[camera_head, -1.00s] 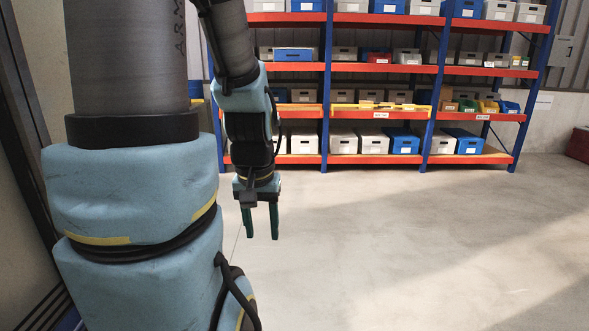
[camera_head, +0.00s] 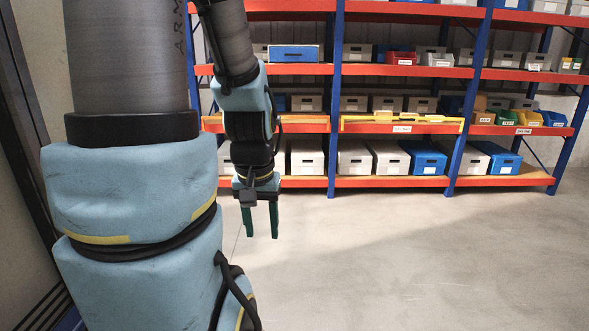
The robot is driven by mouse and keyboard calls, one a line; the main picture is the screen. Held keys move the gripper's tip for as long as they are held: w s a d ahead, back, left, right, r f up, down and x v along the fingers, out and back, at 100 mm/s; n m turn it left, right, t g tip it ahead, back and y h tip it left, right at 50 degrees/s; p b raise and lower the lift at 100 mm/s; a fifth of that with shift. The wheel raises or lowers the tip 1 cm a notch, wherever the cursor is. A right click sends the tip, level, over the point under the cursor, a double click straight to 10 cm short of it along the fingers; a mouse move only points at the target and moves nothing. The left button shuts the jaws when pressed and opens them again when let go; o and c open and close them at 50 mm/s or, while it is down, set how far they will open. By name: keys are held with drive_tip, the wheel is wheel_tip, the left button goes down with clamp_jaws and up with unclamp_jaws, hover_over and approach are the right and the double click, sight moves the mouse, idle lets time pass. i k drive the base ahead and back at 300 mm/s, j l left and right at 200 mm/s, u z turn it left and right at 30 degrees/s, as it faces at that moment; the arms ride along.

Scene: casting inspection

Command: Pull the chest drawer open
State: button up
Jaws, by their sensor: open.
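My gripper (camera_head: 261,221) hangs from my arm left of the picture's middle, fingers pointing down. Its two dark green fingers are apart with nothing between them. It is in front of the shelving and over bare floor, touching nothing. No chest or drawer that I can make out is in view.
An orange and blue shelving rack (camera_head: 400,182) stands ahead, full of white, blue and coloured bins. A yellow item (camera_head: 400,120) lies along one shelf. The grey floor (camera_head: 420,270) ahead and to the right is clear. A wall (camera_head: 32,215) runs close on the left.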

sight(277, 54)
drive_tip(key=i, duration=1.95)
